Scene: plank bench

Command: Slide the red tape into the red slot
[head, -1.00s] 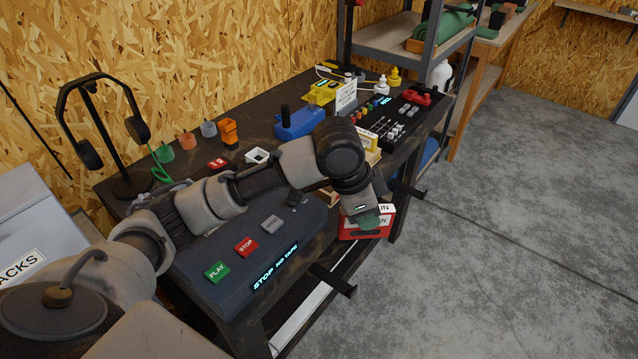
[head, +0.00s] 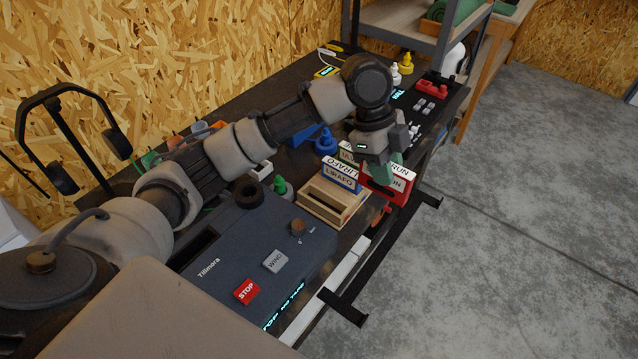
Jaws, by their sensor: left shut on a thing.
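The red tape (head: 401,187), a red case with a white lettered label, is upright at the bench's right edge. My left gripper (head: 380,176) is shut on it from above, its greenish fingers partly covering it. A wooden rack (head: 318,207) stands left of and in front of the tape. It holds a blue tape (head: 341,176) with a white label and a green-and-white tape (head: 346,155) behind it. The rack's nearest slot looks empty. I cannot make out which slot is red. My right gripper is not in view.
A dark tape player (head: 225,265) with a red STOP button (head: 247,291) fills the near bench. A black ring (head: 248,191) and green bottle (head: 279,186) stand behind it. Black brackets (head: 343,307) jut from the bench edge. Open floor lies right.

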